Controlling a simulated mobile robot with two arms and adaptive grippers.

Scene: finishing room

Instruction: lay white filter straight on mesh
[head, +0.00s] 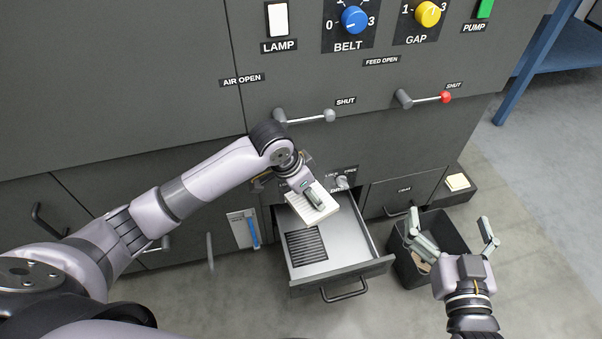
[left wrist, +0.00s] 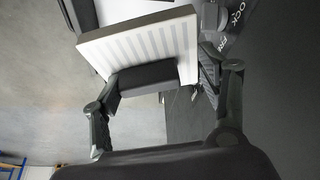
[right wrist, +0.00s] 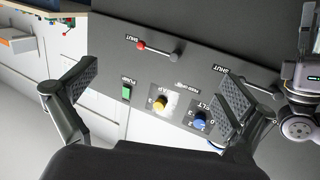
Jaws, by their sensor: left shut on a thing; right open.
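My left gripper (head: 313,198) is shut on the white filter (head: 328,204), a pale pleated square block, and holds it above the back part of the open drawer. The filter also shows in the left wrist view (left wrist: 150,45), slightly tilted there, with my left gripper (left wrist: 155,85) on its near edge. The dark slatted mesh (head: 306,246) lies in the floor of the drawer (head: 345,240), at its left side. The filter is apart from the mesh, above and behind it. My right gripper (head: 455,238) is open and empty, over the dark bin's right side.
A dark open bin (head: 408,270) with something pale inside stands right of the drawer. A small box with a yellowish pad (head: 458,182) is behind it. A blue-handled item (head: 252,230) is at the cabinet front left of the drawer. Levers (head: 425,99) stick out above.

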